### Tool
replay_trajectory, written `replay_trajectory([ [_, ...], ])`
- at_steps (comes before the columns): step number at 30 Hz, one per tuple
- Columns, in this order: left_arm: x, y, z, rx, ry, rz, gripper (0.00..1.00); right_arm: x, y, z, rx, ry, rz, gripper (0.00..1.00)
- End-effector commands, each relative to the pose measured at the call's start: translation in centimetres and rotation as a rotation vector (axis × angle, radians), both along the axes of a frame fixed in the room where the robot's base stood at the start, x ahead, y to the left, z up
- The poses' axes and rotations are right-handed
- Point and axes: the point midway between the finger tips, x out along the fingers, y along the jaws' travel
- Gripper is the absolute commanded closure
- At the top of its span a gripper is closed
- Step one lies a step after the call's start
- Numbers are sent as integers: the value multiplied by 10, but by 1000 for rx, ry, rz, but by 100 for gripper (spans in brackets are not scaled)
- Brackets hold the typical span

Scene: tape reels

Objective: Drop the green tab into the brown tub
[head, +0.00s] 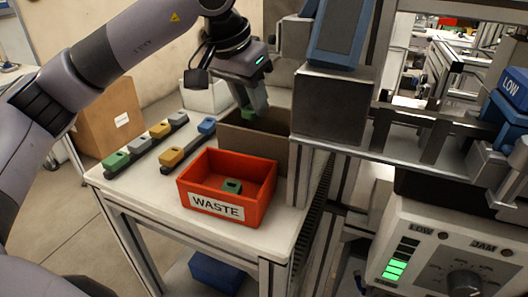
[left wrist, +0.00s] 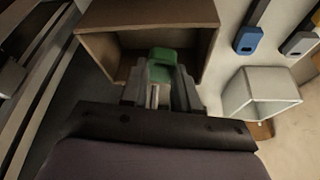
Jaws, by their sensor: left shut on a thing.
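My left gripper (head: 258,103) is shut on a green tab (left wrist: 161,66), which also shows as a small green patch in the head view (head: 247,114). The brown tub (head: 255,143) stands at the back of the white table, behind the red bin. It also shows in the left wrist view (left wrist: 207,13), with the tab and fingertips over its opening. How deep the tab is relative to the tub's rim I cannot tell. My right gripper is not in view.
A red WASTE bin (head: 209,206) with a dark green tab (head: 232,186) inside stands in front of the tub. Rails at left hold several coloured tabs (head: 172,157). A white box (head: 205,96) stands behind. A metal machine block (head: 335,105) is close at right.

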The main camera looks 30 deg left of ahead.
Motion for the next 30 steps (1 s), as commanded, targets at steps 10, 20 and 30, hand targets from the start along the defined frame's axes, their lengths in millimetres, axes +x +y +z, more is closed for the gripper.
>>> replay_trajectory([
  [10, 0, 0, -4, 0, -1, 0, 100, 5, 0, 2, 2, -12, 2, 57],
  [20, 0, 0, -5, -1, -1, 1, 40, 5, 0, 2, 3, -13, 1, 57],
  [30, -13, 3, 32, -1, -5, 0, 40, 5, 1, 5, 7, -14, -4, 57],
])
